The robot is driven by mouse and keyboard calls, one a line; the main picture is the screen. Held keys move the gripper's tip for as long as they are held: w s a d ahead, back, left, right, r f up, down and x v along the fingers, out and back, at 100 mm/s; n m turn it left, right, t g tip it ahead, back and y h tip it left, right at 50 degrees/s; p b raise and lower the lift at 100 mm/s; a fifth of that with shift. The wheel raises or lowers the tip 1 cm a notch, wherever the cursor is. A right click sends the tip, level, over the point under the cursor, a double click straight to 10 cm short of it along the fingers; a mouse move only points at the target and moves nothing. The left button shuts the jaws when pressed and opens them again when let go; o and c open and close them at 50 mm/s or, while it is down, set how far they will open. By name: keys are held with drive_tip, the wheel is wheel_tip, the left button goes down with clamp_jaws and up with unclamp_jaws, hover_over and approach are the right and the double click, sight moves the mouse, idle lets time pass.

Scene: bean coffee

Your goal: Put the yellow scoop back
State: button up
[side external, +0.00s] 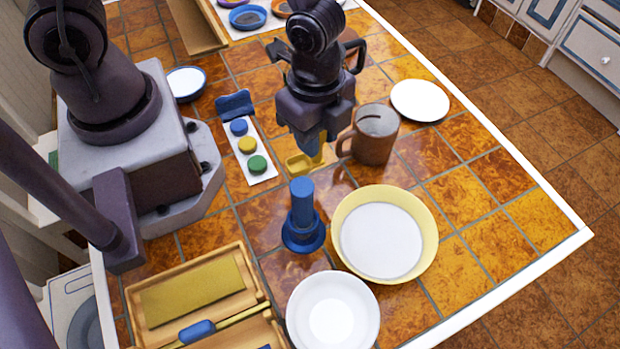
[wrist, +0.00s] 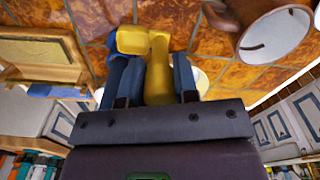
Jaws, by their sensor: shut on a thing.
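My gripper (side external: 312,145) points down over the tiled counter, just left of the brown mug (side external: 375,136). It is shut on the yellow scoop (side external: 299,165), whose bowl sticks out to the left below the blue fingers. In the wrist view the scoop's handle (wrist: 158,72) lies between the two fingers, with its bowl (wrist: 132,40) beyond the fingertips. I cannot tell if the scoop touches the counter. The mug also shows at the upper right of the wrist view (wrist: 275,35).
A white panel with blue, yellow and green buttons (side external: 262,180) lies to the left. A blue plunger-like piece (side external: 302,215), a yellow-rimmed bowl (side external: 430,225), a white bowl (side external: 365,300) and a wooden box (side external: 135,310) stand in front. A white plate (side external: 420,100) lies behind the mug.

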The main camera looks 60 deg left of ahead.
sight(318, 162)
drive_tip(key=shift+w+f, duration=0.15)
drive_tip(key=shift+f, duration=3.4)
drive_tip(key=shift+f, duration=0.15)
drive_tip(key=o, duration=0.9)
